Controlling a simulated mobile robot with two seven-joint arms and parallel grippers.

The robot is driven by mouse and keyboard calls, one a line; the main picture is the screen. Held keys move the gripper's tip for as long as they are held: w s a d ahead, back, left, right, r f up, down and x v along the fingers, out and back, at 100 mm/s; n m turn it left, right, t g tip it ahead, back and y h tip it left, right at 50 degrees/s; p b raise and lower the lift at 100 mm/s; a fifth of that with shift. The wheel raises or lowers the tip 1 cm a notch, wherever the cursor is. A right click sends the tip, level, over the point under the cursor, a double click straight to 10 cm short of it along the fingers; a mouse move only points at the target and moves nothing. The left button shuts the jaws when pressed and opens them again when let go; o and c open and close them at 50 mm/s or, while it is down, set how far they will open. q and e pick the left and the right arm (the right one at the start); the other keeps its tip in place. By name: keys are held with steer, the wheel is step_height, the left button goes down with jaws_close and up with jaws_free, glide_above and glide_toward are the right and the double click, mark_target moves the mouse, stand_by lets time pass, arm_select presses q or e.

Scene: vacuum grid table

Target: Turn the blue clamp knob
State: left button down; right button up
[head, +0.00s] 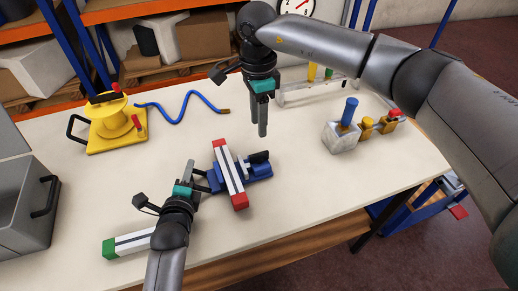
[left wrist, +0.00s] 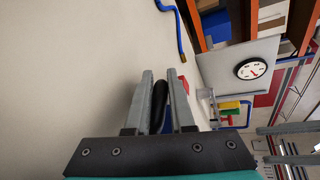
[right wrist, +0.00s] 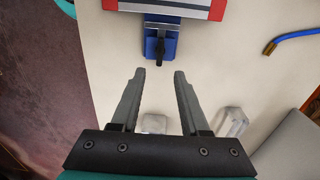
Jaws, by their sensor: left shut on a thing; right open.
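The blue clamp (head: 262,174) stands mid-table, with a white bar with red ends (head: 229,172) lying across it. A black knob (head: 259,157) sticks up on its right side; the right wrist view shows this knob too (right wrist: 159,50). My left gripper (head: 193,170) is at the clamp's left side. In the left wrist view it is shut on a black handle (left wrist: 160,103), with some blue behind it. The fingers hide part of the handle. My right gripper (head: 262,132) is open and empty, pointing down behind the clamp, apart from the knob.
A white bar with a green end (head: 130,243) lies partly under my left arm. A yellow reel (head: 115,122) and blue hose (head: 180,100) are at the back left. A pale block with a blue peg (head: 341,137) stands right. A grey box (head: 25,210) borders the left.

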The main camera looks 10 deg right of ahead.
mark_target(259, 154)
step_height(259, 154, down, 10)
steer(key=shift+s+f, duration=0.15)
steer(key=shift+f, duration=0.05)
jaws_close()
stand_by(0.4)
